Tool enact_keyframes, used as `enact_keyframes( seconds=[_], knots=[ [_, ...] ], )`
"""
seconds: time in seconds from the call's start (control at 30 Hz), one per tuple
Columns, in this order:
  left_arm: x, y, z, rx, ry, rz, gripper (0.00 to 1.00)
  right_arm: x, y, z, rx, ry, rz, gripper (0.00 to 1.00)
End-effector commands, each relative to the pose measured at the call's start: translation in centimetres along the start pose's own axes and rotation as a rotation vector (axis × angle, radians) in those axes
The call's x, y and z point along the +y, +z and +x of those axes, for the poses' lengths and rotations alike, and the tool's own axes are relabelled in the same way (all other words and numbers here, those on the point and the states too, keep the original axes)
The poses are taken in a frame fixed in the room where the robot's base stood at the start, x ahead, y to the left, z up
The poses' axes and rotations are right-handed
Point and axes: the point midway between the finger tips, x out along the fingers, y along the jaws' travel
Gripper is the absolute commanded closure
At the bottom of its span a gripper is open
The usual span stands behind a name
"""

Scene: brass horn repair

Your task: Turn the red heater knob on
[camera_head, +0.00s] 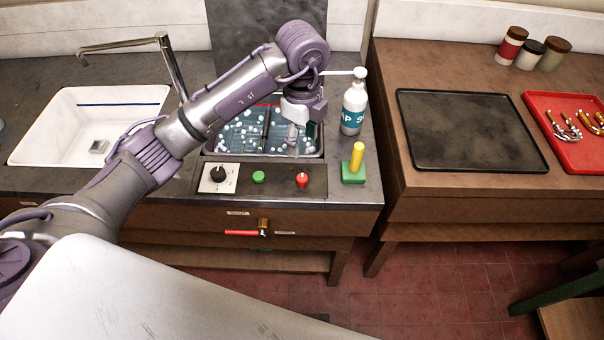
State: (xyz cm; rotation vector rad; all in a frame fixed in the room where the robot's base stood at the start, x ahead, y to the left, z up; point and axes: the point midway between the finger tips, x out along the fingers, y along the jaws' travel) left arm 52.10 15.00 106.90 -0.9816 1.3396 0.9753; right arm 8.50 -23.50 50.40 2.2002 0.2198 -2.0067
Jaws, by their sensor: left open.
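The red heater knob (302,181) sits at the right end of a dark control panel (280,186) on the counter's front. A green button (258,177) and a black dial (218,174) on a white plate are to its left on the same panel. My left gripper (301,142) points down over the right part of the basin, behind and above the red knob, apart from it. It is open, and I see nothing between its fingers. The direction of the red knob's pointer is too small to tell. My right gripper is not in view.
The basin (221,152) holds bluish liquid with white foam. A soap bottle (354,106) and a green block with a yellow peg (354,163) stand right of it. A red-handled brass valve (262,228) is below the panel. A white sink (40,127) is at left.

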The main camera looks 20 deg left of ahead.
Motion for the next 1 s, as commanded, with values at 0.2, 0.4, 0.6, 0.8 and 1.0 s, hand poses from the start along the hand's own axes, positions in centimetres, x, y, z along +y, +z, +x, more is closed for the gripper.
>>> enact_keyframes(
  seconds=[0.2, 0.4, 0.6, 0.8, 1.0],
  knots=[
    [0.3, 0.1, 3.0, -0.005, 0.012, -0.004, 0.44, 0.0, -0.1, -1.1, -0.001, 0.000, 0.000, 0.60],
    [0.2, 0.1, 7.3, -0.003, 0.010, -0.004, 0.44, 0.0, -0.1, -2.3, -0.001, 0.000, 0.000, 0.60],
    [0.2, 0.0, 11.0, -0.002, 0.007, -0.001, 0.44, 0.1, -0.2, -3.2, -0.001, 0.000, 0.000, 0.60],
    [0.1, 0.1, 13.1, -0.002, 0.005, -0.001, 0.44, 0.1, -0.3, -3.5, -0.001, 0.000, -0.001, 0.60],
    [0.1, 0.1, 13.6, -0.003, 0.003, 0.000, 0.44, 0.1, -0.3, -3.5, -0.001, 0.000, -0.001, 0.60]
  ],
)
